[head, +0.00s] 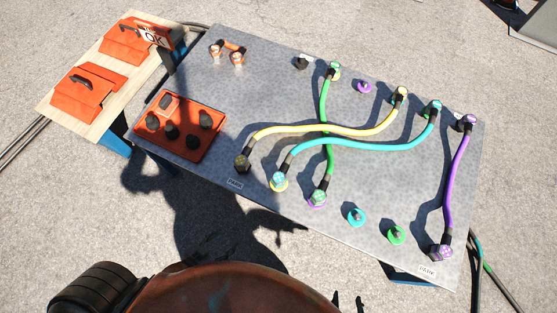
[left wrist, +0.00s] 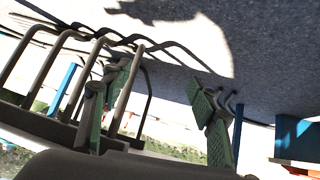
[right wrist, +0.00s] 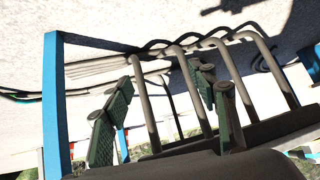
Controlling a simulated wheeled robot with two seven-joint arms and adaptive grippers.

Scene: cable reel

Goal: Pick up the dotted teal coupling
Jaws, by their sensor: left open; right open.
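A teal cable (head: 350,143) runs across the grey table in the head view. Its lower-left coupling (head: 279,181) has a teal, patterned top and sits over a yellow ring. Its upper-right coupling (head: 435,107) stands near the back edge. The marks are too small to tell for sure which end is dotted. My left gripper (left wrist: 155,115) is open and empty in the left wrist view. My right gripper (right wrist: 165,118) is open and empty in the right wrist view. Neither wrist view shows a coupling, and both grippers are apart from the cables.
Yellow (head: 300,129), green (head: 326,105) and purple (head: 452,185) cables lie on the table; the green crosses the yellow and teal. Bare teal (head: 356,215) and green (head: 397,234) sockets stand near the front edge. An orange tray (head: 205,152) with dark parts is at left.

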